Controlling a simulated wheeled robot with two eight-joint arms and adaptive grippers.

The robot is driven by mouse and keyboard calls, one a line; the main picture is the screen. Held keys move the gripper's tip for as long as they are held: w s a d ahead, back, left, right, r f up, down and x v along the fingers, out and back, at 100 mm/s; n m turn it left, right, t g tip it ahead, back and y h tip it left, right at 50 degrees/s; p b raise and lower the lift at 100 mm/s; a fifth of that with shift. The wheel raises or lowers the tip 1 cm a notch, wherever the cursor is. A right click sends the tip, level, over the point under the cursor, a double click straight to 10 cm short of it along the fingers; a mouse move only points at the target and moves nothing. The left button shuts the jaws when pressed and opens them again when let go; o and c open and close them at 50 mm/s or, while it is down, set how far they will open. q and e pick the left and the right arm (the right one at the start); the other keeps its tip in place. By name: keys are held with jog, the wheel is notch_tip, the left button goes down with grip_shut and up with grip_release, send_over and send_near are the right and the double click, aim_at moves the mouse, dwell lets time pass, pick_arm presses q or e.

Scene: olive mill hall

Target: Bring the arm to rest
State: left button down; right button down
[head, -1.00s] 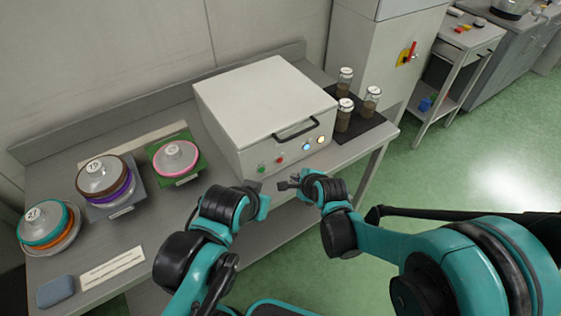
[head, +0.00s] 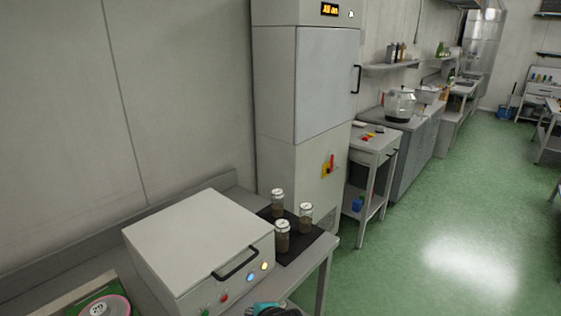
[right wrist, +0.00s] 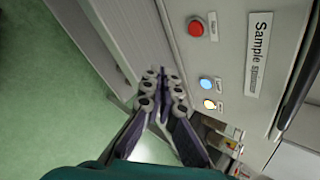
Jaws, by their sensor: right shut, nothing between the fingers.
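My right gripper (right wrist: 163,90) shows in the right wrist view, its fingers together and empty. It is beside the front panel of the white sample machine (right wrist: 240,55), near its red button (right wrist: 196,28) and its lit blue and yellow buttons. It appears apart from the panel. In the head view only a teal and black piece of my arm shows at the bottom edge, in front of the machine (head: 195,235). My left gripper is in neither view.
The machine stands on a grey bench with several jars (head: 282,236) on a dark mat (head: 312,249) at its right. A pink-rimmed dish (head: 104,306) is at the lower left. A tall white cabinet (head: 322,100) stands behind. The green floor (head: 440,220) to the right is clear.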

jog(key=s+d+r+n+h, duration=0.1)
jog(key=s+d+r+n, duration=0.2)
jog(key=d, duration=0.4)
jog(key=s+d+r+n+h, duration=0.2)
jog(key=d+r+n, duration=0.1)
jog(key=d, duration=0.5)
jog(key=s+d+r+n+h, duration=0.1)
jog(key=s+d+r+n, duration=0.25)
jog(key=d, duration=0.35)
jog(key=s+d+n+h, duration=0.1)
jog(key=s+d+n, duration=0.4)
jog(key=s+d, duration=0.2)
jog(key=shift+d+f+h, duration=0.3)
jog(key=shift+d, duration=0.1)
